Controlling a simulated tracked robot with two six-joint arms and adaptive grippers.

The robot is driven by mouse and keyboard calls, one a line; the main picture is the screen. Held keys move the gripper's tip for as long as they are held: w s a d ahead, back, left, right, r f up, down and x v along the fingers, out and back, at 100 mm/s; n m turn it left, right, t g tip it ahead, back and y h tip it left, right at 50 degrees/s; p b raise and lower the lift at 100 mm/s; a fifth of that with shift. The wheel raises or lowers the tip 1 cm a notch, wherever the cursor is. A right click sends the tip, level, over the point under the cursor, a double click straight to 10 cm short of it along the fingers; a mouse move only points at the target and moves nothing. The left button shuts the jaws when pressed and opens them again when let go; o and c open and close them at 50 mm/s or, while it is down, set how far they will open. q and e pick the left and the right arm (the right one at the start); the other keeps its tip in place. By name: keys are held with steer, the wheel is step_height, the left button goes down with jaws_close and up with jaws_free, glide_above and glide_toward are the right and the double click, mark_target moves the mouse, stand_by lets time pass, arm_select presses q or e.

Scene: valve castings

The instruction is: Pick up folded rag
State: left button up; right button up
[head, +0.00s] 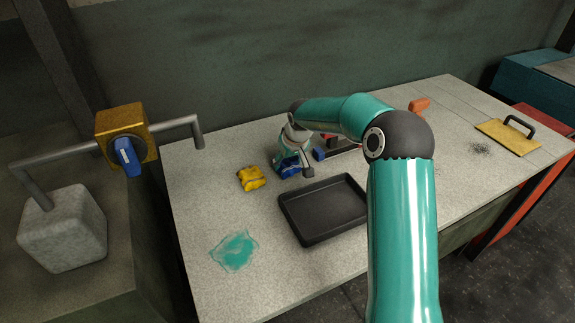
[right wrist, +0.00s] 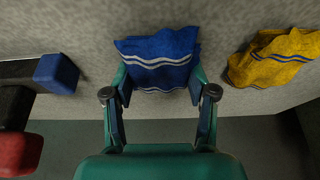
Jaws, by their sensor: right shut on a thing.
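A folded blue rag with pale stripes (right wrist: 158,60) lies between the two fingers of my right gripper (right wrist: 159,84) in the right wrist view. The fingers are shut on its sides. In the head view the blue rag (head: 290,171) shows partly under my right gripper (head: 292,164), at or close to the bench top; any gap beneath it cannot be told. A second folded rag, yellow with dark stripes (head: 251,178), lies just left of the gripper on the bench. It also shows at the right of the right wrist view (right wrist: 275,58). My left gripper is not in view.
A black tray (head: 285,207) sits on the speckled bench in front of the gripper. A dark tool with a blue end (head: 319,154) lies close to its right. A teal smear (head: 233,250) marks the front left. A yellow valve block (head: 127,134) stands beyond the bench's left edge.

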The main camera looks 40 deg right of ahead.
mark_target(287, 161)
steer(key=shift+c, duration=0.9)
steer(key=shift+r, duration=0.2)
steer(key=shift+d+r, duration=0.1)
steer(key=shift+r, duration=0.55)
step_height(287, 161, up, 18)
steer(key=p, duration=0.1)
steer(key=shift+r+p, duration=0.2)
steer(key=shift+p, duration=0.15)
steer(key=o, duration=0.4)
steer(key=shift+w, duration=0.1)
steer(key=shift+c, duration=1.3)
